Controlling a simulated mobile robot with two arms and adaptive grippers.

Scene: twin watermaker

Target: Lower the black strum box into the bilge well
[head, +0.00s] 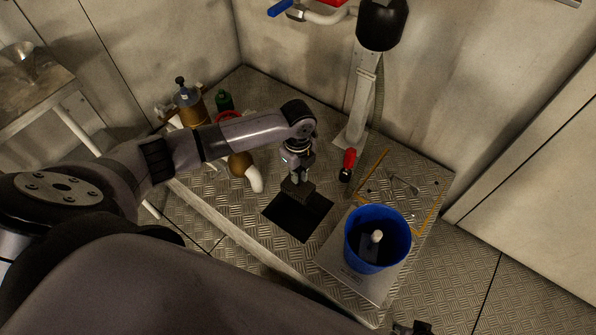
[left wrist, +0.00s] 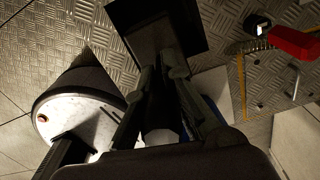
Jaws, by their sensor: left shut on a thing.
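The black strum box (head: 299,192) is a small dark block under my left gripper (head: 297,178) in the head view. The left gripper is shut on it from above, fingers pointing down. The box is at the far edge of the bilge well (head: 299,220), a dark square opening in the tread-plate platform. I cannot tell whether its lower end is above the rim or inside. In the left wrist view the fingers (left wrist: 163,85) reach toward the black opening (left wrist: 165,30); the box is hard to make out there against the dark. A dark gripper-like tip, probably my right gripper (head: 412,328), shows at the bottom edge.
A blue bucket (head: 351,245) with something white-topped inside stands on a pale plate (head: 338,268) right of the well.

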